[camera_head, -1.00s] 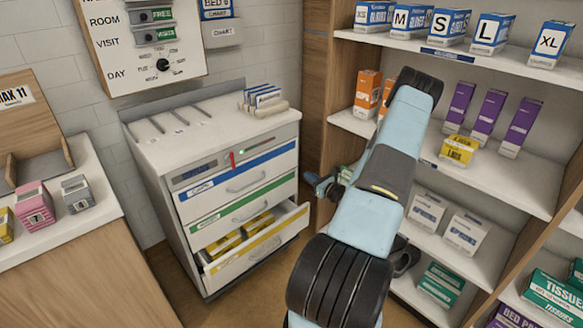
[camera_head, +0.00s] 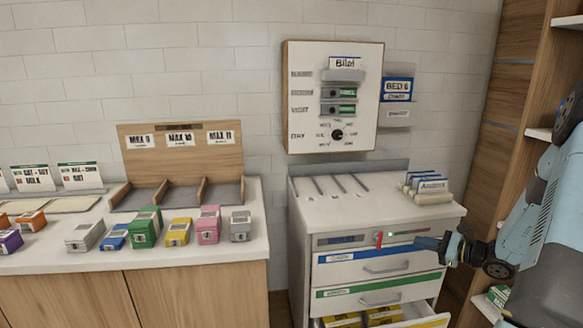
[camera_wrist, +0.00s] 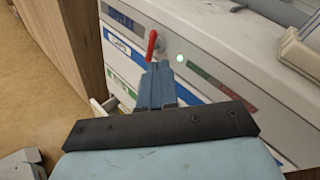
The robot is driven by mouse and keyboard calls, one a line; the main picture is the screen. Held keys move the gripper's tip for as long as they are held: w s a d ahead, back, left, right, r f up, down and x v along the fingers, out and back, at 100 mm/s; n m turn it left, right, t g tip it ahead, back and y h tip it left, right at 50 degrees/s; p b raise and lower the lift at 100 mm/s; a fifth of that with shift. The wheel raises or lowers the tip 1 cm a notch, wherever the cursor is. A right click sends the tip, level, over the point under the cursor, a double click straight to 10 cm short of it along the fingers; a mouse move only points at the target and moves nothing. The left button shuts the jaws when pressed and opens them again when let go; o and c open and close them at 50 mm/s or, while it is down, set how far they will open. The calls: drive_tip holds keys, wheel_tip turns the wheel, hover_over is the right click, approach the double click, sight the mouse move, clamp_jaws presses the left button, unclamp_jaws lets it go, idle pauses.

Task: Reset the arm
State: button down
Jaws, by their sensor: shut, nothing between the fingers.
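My arm comes in from the right edge of the head view. My gripper (camera_head: 428,243) points left at the front of the white drawer cabinet (camera_head: 380,214), close to its top strip. In the wrist view my gripper (camera_wrist: 158,72) shows as two blue-grey fingers held together with nothing between them. A red lever (camera_wrist: 152,44) on the cabinet front lies just beyond the fingertips; I cannot tell whether they touch. The lever (camera_head: 379,240) also shows in the head view. A green light (camera_wrist: 180,58) glows beside it.
The cabinet's bottom drawer (camera_head: 420,322) stands open with yellow boxes inside. A counter (camera_head: 60,252) at left holds several coloured boxes and a divided wooden rack (camera_head: 180,150). A board (camera_head: 333,97) hangs on the wall. Wooden shelving (camera_head: 510,90) stands at right, close to my arm.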

drive_tip(key=s+a+r+n+g+h, duration=0.3)
drive_tip(key=s+a+r+n+g, duration=0.6)
drive_tip(key=s+a+r+n, duration=0.55)
drive_tip(key=s+a+r+n+t+h, duration=0.1)
drive_tip(key=s+r+n+h, duration=0.2)
drive_tip(key=s+r, duration=0.3)
drive_tip(key=s+a+r+n+t+h, duration=0.2)
drive_tip(key=s+r+n+h, duration=0.2)
drive_tip(key=s, duration=0.7)
wheel_tip(320, 180, up, 3)
drive_tip(key=shift+a+f+t+h, duration=0.2)
drive_tip(key=shift+t+h, duration=0.1)
drive_tip(key=shift+h, duration=0.6)
